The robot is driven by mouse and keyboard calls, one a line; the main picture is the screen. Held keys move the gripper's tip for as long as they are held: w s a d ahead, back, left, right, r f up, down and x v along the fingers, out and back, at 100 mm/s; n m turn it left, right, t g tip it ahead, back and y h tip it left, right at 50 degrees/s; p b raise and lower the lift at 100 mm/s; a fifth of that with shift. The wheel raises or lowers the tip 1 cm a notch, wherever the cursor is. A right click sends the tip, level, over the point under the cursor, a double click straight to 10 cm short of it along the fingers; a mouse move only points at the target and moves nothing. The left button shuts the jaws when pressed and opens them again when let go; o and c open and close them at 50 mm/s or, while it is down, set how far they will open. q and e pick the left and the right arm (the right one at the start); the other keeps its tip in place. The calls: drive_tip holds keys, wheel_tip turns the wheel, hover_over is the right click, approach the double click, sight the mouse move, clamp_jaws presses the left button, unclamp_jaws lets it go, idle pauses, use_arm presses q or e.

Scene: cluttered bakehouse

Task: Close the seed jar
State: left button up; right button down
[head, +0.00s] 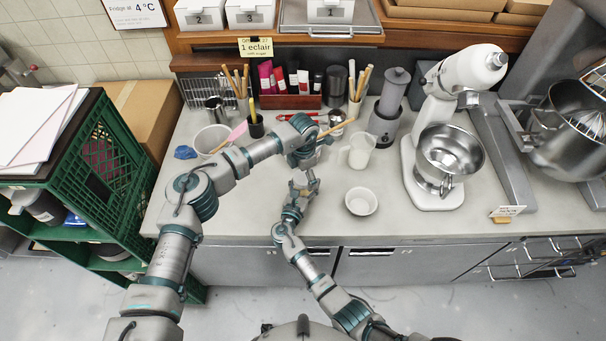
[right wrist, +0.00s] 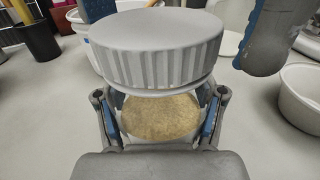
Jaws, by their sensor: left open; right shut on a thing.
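The seed jar (right wrist: 158,118) is clear, with tan seeds inside, and my right gripper (right wrist: 160,130) is shut on it, a finger on each side. The jar is small in the head view (head: 301,181). A wide grey ribbed lid (right wrist: 158,58) sits over the jar's mouth, looking slightly tilted. I cannot tell whether it is fastened. My left gripper (head: 316,152) is open just beyond the jar. In the right wrist view its blue-and-grey fingers show on either side of the lid, the right one clear of it.
A small white bowl (head: 361,201) stands right of the jar and a white jug (head: 358,150) behind it. A stand mixer (head: 440,130) is farther right. A white tub (head: 212,139) stands left, near my left forearm. The front counter is mostly clear.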

use_arm(q)
drive_tip(key=shift+r, duration=2.3)
drive_tip(key=shift+c, duration=0.5)
drive_tip(key=r+n, duration=0.1)
drive_tip(key=n, duration=0.1)
drive_tip(key=shift+d+r+n, duration=0.1)
drive_tip(key=shift+r+n, duration=0.05)
drive_tip(key=shift+n, duration=0.25)
wheel_tip(320, 180, up, 2)
drive_tip(key=n, duration=0.4)
drive_tip(key=shift+r+n, duration=0.1)
drive_tip(key=shift+n, duration=0.2)
